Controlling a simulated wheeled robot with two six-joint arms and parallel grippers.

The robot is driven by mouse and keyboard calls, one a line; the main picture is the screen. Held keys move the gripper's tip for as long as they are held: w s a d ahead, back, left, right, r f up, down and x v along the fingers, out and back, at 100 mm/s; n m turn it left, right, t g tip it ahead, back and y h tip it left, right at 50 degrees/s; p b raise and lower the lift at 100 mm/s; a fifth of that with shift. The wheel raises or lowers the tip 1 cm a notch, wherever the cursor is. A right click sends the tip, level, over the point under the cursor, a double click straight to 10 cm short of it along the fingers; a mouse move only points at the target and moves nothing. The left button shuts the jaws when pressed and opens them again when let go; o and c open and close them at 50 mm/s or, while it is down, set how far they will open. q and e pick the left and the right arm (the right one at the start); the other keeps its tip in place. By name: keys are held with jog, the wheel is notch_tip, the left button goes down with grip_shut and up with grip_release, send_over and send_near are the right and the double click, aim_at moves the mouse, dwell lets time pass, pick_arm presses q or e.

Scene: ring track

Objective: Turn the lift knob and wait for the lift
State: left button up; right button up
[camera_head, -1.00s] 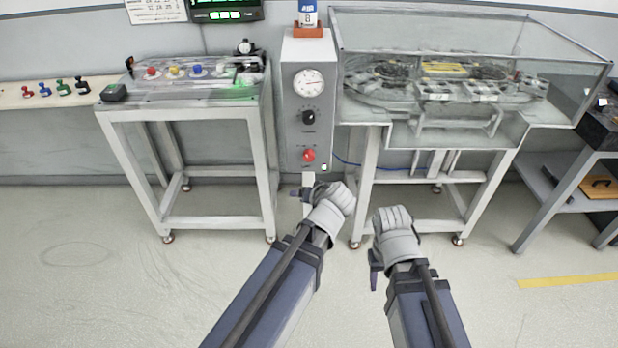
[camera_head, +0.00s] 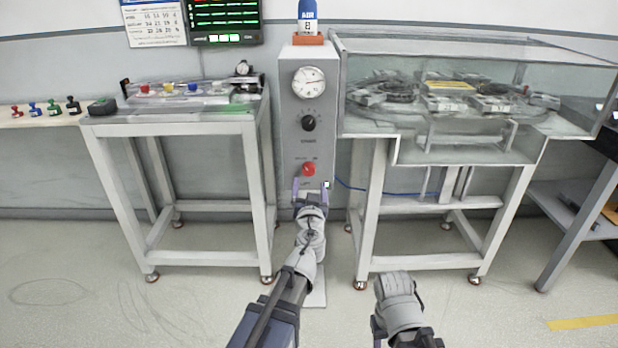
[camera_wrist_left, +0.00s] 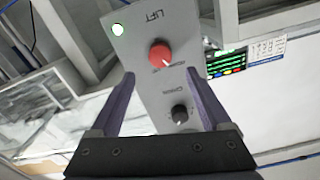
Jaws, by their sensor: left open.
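The red lift knob (camera_head: 309,169) sits low on the front of a grey control column (camera_head: 290,140), below a black knob (camera_head: 309,123) and a round gauge (camera_head: 309,81). My left gripper (camera_head: 311,186) is open just below the red knob, its fingers pointing up at the panel. In the left wrist view the red knob (camera_wrist_left: 161,56) shows between the two open fingers (camera_wrist_left: 160,95), apart from them, with the word LIFT and a lit white lamp (camera_wrist_left: 118,29) beside it. My right gripper (camera_head: 378,328) is low at the right of my left arm; its fingers are mostly hidden.
A glass-covered case with a ring track (camera_head: 440,95) stands right of the column. A table with coloured buttons (camera_head: 180,122) stands left. A shelf with several small coloured pieces (camera_head: 40,119) is at the far left. The floor in front is clear.

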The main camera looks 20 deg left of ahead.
aim_at(309, 171)
pick_arm(q)
jog(key=x, duration=0.7)
jog(key=shift+w+a, duration=0.15)
jog(key=shift+w, duration=0.25)
grip_shut()
dwell(0.3)
